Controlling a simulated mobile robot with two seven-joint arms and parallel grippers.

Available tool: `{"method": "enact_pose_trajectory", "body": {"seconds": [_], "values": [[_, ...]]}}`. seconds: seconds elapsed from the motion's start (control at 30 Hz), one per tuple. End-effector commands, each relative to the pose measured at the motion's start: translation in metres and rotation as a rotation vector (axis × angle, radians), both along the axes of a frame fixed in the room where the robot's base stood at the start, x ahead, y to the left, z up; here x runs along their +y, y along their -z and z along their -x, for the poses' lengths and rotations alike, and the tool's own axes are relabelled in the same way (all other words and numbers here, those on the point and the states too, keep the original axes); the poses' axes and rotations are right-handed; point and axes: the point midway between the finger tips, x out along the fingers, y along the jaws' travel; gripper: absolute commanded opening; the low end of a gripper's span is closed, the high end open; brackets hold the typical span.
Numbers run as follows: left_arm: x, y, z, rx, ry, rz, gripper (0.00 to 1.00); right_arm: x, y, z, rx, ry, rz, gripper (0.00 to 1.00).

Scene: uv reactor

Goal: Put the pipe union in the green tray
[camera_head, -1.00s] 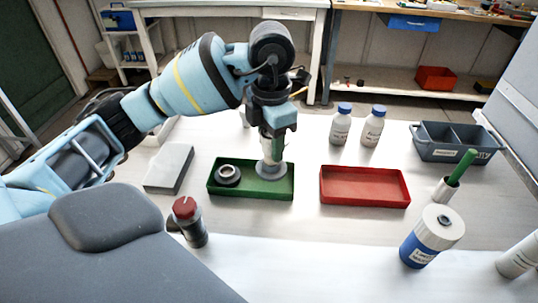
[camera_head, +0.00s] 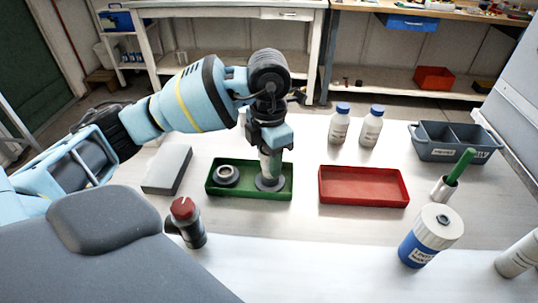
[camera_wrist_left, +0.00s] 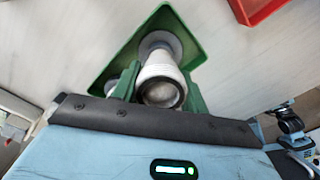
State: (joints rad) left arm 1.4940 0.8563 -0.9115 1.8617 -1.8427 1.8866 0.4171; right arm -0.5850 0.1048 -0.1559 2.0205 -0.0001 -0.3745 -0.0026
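The pipe union (camera_head: 269,181), a pale grey tube with a wide round flange at its lower end, is upright in the right half of the green tray (camera_head: 240,194). Its flange appears to rest on the tray floor. My left gripper (camera_head: 270,158) is above the tray, its green fingers around the tube. In the left wrist view the union (camera_wrist_left: 163,78) sits between the two fingers (camera_wrist_left: 160,92), which appear closed on it. My right gripper is not in view.
A dark grey ring-shaped part (camera_head: 226,176) lies in the tray's left half. An empty red tray (camera_head: 364,187) is to the right. A red-capped cylinder (camera_head: 187,222) stands in front, a grey block (camera_head: 168,170) left, two blue-capped bottles (camera_head: 340,125) behind.

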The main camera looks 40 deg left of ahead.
Motion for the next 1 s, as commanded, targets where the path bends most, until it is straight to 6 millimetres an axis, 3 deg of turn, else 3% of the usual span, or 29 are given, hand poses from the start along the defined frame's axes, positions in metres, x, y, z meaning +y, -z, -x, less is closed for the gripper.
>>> {"method": "enact_pose_trajectory", "body": {"seconds": [0.03,0.17,0.57,1.0], "values": [[0.0,0.0,0.0,0.001,0.0,0.0,0.5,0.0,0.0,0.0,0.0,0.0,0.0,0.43],[0.0,0.0,0.0,0.001,0.0,0.0,0.65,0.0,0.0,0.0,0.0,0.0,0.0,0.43],[0.0,-0.009,0.0,-0.001,0.0,0.0,0.65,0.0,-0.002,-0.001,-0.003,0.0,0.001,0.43],[0.0,-0.093,0.0,-0.006,-0.001,-0.001,0.65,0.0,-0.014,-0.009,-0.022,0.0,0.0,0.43]]}}
